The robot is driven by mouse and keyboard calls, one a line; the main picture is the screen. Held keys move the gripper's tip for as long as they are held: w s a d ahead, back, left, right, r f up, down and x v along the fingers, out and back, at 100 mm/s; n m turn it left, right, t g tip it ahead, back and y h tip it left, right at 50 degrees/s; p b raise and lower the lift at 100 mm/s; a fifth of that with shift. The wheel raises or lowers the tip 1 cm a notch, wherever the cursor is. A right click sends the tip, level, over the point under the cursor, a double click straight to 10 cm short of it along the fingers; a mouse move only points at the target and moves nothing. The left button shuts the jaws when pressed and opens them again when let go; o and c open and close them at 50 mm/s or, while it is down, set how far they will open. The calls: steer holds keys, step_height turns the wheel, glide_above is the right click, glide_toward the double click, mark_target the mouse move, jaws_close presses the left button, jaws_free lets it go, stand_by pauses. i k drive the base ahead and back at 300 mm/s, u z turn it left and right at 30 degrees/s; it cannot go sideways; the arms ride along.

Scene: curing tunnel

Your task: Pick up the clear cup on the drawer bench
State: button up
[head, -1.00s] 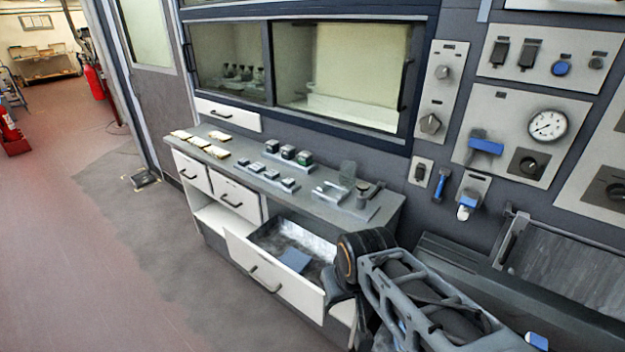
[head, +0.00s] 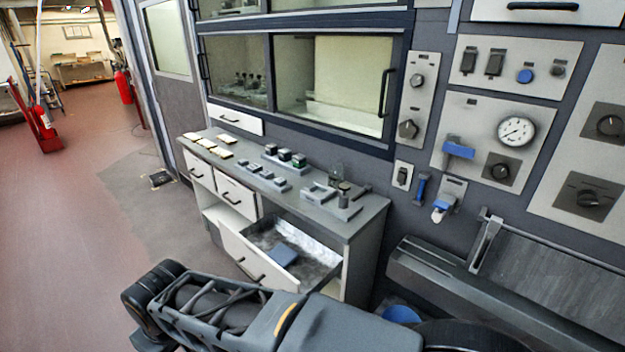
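The drawer bench (head: 372,215) stands against the grey tunnel wall in the middle of the head view, with a grey top. A small clear cup (head: 335,172) shows faintly near the right end of the bench top, at the back. It looks upright, and its outline is hard to make out against the wall. A small dark-lidded jar stands just in front of it. My arm crosses the bottom of the view, well in front of the bench and apart from the cup. I cannot make out my gripper's fingers.
The bench's lower drawer (head: 255,262) is pulled out, with a blue item (head: 282,254) inside. Several small blocks and pale pieces lie along the bench top. A conveyor (head: 540,285) stands at the right.

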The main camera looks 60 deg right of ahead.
mark_target(336, 177)
steer(key=u, duration=0.05)
steer(key=i, duration=1.15)
steer(key=z, duration=1.65)
